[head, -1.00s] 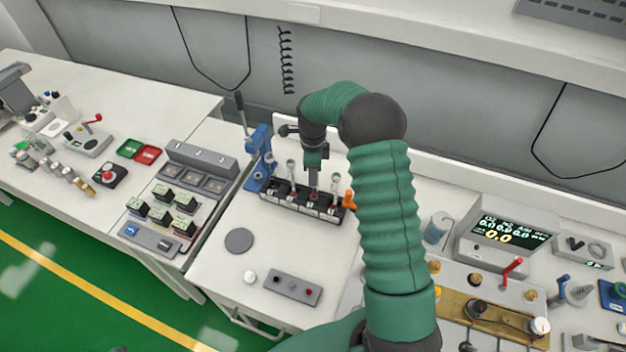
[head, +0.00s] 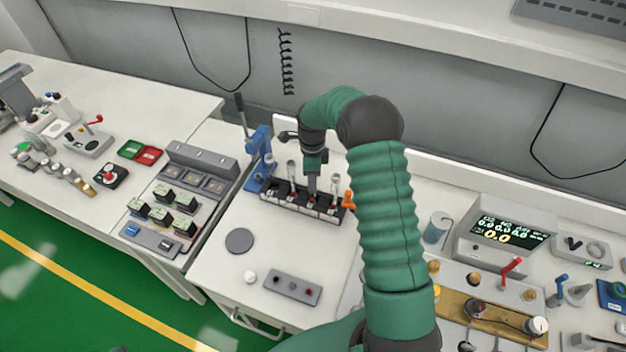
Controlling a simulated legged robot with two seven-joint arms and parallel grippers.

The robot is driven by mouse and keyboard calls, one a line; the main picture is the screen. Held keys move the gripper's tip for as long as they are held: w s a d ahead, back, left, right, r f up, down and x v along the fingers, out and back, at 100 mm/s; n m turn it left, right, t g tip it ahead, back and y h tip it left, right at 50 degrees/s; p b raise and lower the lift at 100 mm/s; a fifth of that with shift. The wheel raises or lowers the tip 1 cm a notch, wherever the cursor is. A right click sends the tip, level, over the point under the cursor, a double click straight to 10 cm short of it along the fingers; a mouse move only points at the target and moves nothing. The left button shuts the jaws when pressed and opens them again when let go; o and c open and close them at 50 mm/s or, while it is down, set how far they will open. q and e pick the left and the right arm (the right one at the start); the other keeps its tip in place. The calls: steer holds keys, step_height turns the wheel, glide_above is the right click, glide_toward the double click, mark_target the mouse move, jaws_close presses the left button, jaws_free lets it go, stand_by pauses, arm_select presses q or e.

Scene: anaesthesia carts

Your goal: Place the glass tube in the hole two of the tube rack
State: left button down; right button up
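The tube rack (head: 298,207) is a long dark rack with a pale front, near the back of the middle white table. One clear tube with a pale top (head: 291,169) stands upright in its left part, and another (head: 335,183) in its right part. My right gripper (head: 311,190) points straight down over the middle of the rack, between these two tubes. Its fingertips are small and dark against the rack. I cannot tell whether they are open or hold a tube. The rack's holes are too small to make out. My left gripper is out of view.
A blue lever press (head: 261,158) stands close at the rack's left end, and an orange knob (head: 349,200) is at its right end. A grey disc (head: 240,241) and a grey button box (head: 292,287) lie in front.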

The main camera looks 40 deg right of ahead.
steer(key=shift+n, duration=0.4)
steer(key=r, duration=0.3)
steer(key=a+r+b, duration=0.1)
steer(key=r, duration=0.7)
steer(key=shift+a+r, duration=0.15)
steer(key=shift+a, duration=0.15)
arm_select(q)
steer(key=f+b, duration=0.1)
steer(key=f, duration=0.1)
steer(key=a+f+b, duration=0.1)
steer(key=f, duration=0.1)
steer(key=shift+b, duration=0.35)
arm_select(e)
steer(key=s+a+f+n+t, duration=0.1)
steer(key=s+a+f+n, duration=0.2)
steer(key=s+a+n, duration=0.5)
steer(key=s+a+f+n+t, duration=0.1)
steer(key=s+a+f+n, duration=0.2)
steer(key=s+a+n, duration=0.5)
steer(key=a+n, duration=0.6)
steer(key=n, duration=0.3)
steer(key=shift+s+a+f+n+t, duration=0.2)
steer(key=shift+n+t, duration=0.1)
steer(key=shift+n, duration=0.1)
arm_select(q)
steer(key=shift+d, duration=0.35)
arm_select(e)
steer(key=shift+d, duration=0.35)
